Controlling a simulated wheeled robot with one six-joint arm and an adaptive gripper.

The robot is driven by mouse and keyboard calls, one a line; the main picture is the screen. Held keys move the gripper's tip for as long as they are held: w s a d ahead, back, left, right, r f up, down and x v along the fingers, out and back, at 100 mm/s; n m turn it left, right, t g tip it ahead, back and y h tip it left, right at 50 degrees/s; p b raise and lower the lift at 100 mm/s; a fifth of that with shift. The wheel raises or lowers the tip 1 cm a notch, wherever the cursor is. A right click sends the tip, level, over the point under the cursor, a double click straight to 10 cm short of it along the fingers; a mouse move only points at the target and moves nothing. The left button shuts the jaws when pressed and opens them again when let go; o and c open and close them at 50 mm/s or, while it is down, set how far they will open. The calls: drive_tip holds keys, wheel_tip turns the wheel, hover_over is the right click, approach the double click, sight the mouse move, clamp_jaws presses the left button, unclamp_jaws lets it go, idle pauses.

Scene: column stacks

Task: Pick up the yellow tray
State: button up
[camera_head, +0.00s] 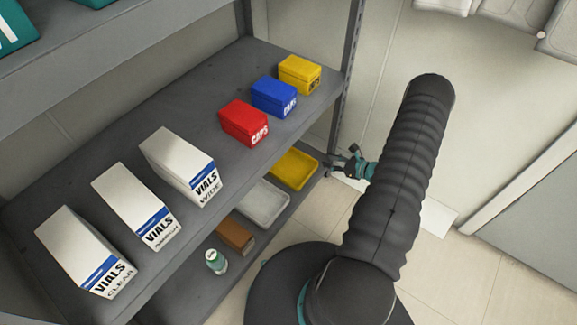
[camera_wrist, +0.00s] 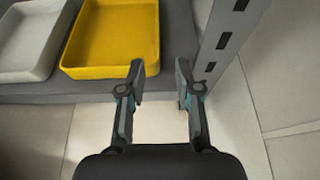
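The yellow tray (camera_head: 295,169) lies on the lower shelf at its right end, close to the upright post. In the wrist view the yellow tray (camera_wrist: 112,72) is at the upper left, shallow, empty and with its front rim near the shelf edge. My gripper (camera_head: 333,166) is just right of the tray in the head view, outside the shelf. In the wrist view my gripper (camera_wrist: 158,68) has its two fingers apart with nothing between them. The left fingertip shows by the tray's front right corner; I cannot tell whether it touches.
A grey-white tray (camera_head: 263,202), a brown box (camera_head: 235,236) and a small bottle (camera_head: 216,261) share the lower shelf (camera_head: 190,295). A perforated metal post (camera_wrist: 226,45) stands right of my fingers. Boxes sit on the shelf above. The floor in front is clear.

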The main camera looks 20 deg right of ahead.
sight(306, 155)
drive_tip(key=x, duration=0.6)
drive_tip(key=shift+w+a+f, duration=0.1)
drive_tip(key=shift+a, duration=0.1)
drive_tip(key=shift+x, duration=2.8)
drive_tip(key=shift+r, duration=0.25)
clamp_jaws()
